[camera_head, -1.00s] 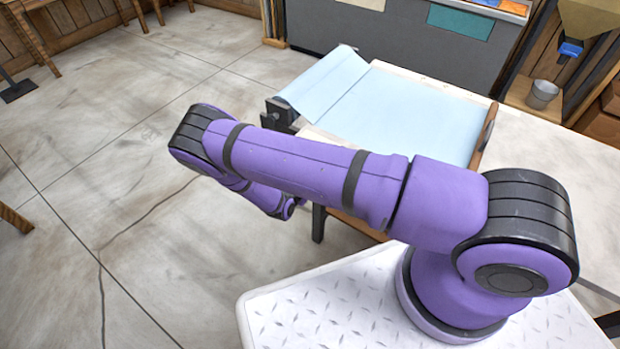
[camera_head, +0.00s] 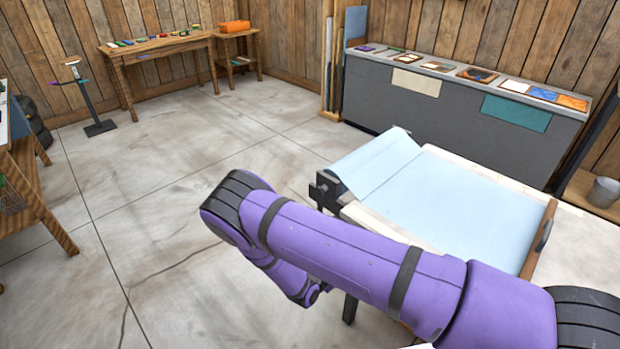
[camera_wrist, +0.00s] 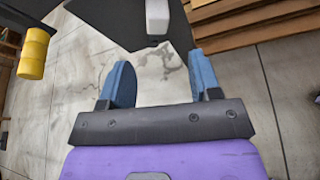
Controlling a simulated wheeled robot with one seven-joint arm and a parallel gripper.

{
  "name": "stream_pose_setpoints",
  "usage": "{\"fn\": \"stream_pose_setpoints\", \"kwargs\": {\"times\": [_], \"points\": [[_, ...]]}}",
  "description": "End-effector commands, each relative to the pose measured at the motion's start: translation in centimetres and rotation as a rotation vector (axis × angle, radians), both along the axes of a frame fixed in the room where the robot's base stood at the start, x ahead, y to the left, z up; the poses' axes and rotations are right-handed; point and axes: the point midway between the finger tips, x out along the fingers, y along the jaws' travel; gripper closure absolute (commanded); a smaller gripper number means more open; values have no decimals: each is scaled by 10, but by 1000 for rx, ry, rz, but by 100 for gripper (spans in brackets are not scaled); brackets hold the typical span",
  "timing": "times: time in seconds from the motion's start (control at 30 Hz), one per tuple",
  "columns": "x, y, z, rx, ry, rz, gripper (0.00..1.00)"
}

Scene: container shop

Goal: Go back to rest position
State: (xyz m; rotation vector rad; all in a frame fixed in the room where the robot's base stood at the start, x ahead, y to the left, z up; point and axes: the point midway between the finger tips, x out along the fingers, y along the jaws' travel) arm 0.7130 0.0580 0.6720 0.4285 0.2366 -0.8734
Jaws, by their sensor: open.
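My gripper (camera_wrist: 160,84) shows in the wrist view with its two blue fingers spread apart. It is open, and nothing sits between the fingers; pale marbled floor shows there. In the head view my purple arm is folded across the lower middle, and the gripper itself is hidden behind it.
A table with a pale blue sheet (camera_head: 440,205) stands just beyond my arm. A grey counter (camera_head: 430,112) with samples is behind it. A wooden bench (camera_head: 165,47) stands at the back left. The floor at left is open.

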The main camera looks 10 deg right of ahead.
Motion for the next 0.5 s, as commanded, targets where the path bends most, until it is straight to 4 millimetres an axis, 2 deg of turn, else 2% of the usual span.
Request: {"fn": "stream_pose_setpoints", "kwargs": {"times": [0.13, 0.23, 0.5], "points": [[3, 0, 7, 11, -8, -18, 43], [10, 2, 27, 38, -29, -65, 43], [30, -2, 120, 168, -113, -292, 43]]}}
